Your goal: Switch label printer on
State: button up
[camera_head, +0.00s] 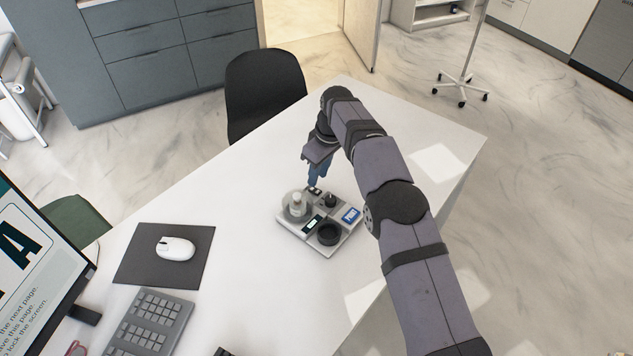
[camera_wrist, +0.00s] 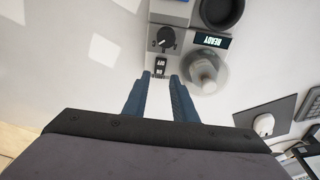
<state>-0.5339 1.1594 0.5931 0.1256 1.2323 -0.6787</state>
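The label printer (camera_head: 292,236) is a light grey flat unit on the white desk. It also shows in the wrist view (camera_wrist: 182,20). It carries a small black switch (camera_wrist: 160,66) with OFF and ON markings, a dark knob (camera_wrist: 166,38) and a lit display (camera_wrist: 212,40) that seems to read READY. I cannot tell which way the switch is set. My gripper (camera_head: 315,184) points down at the unit's far edge, close to the switch. In the wrist view, the blue fingers of my gripper (camera_wrist: 157,80) are apart with nothing between them, one on each side below the switch.
A white spool-like part in a clear round dish (camera_head: 296,207) and a black round well (camera_head: 329,234) sit on the unit beside the switch. A mouse (camera_head: 176,248) on a dark mat, a keyboard (camera_head: 150,322) and a monitor (camera_head: 30,270) stand left. The desk behind is clear.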

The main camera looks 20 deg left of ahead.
jog(key=shift+d+r, duration=0.2)
jog(key=shift+r, duration=0.8)
jog(key=s+d+r+m+h+p, duration=0.1)
jog(key=s+d+r+m, duration=0.2)
jog(key=d, duration=0.7)
jog(key=s+d+r+m, duration=0.3)
jog(key=s+d+m, duration=0.1)
jog(key=d, duration=0.6)
jog(key=s+d+f+m, duration=0.1)
jog(key=s+d, duration=0.3)
jog(key=s, duration=0.4)
jog(key=s+d+f+m+p, duration=0.1)
jog(key=s+d+m, duration=0.2)
jog(key=s+d, duration=0.2)
jog(key=s+d+f+m+h, duration=0.1)
jog(key=s+d, duration=0.4)
jog(key=s, duration=0.5)
jog(key=shift+s+d+f+m+g+p, duration=0.15)
jog(key=shift+s+m+g+p, duration=0.2)
jog(key=shift+m, duration=0.45)
